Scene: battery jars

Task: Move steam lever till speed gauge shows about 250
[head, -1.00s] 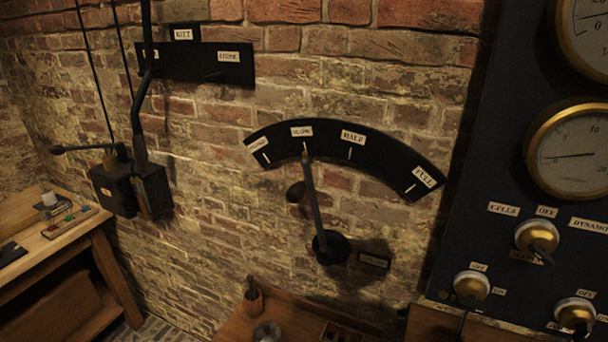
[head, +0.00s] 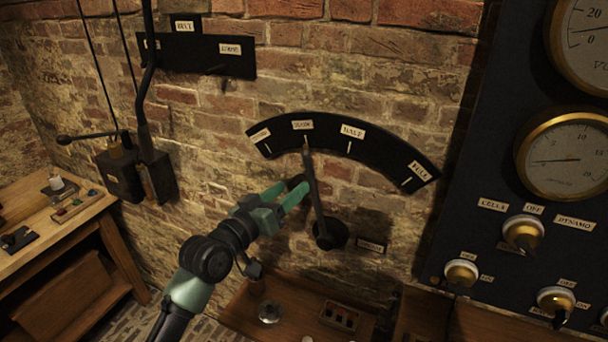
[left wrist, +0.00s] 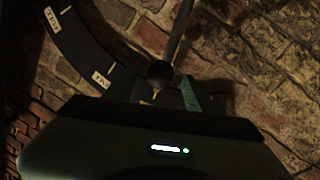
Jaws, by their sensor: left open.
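The steam lever (head: 316,205) is a dark rod on a wall pivot. It leans slightly left, with its tip at the second label, apparently SLOW, on a black curved scale plate (head: 379,160) that also bears HALF and FULL. A dark round knob (head: 296,181) stands out from the lever; it also shows in the left wrist view (left wrist: 160,73). My left gripper (head: 294,186) is open, with its green fingers on either side of the knob. I cannot tell whether they touch it. I cannot make out a speed gauge; the visible dials are volt and ampere-like. My right gripper is out of view.
A dark panel (head: 477,130) at the right carries dials (head: 566,155) and several brass switches (head: 523,234). A wooden shelf (head: 240,307) with small items lies below the lever. Another lever with a black box (head: 122,181) is on the left wall, above a workbench (head: 98,207).

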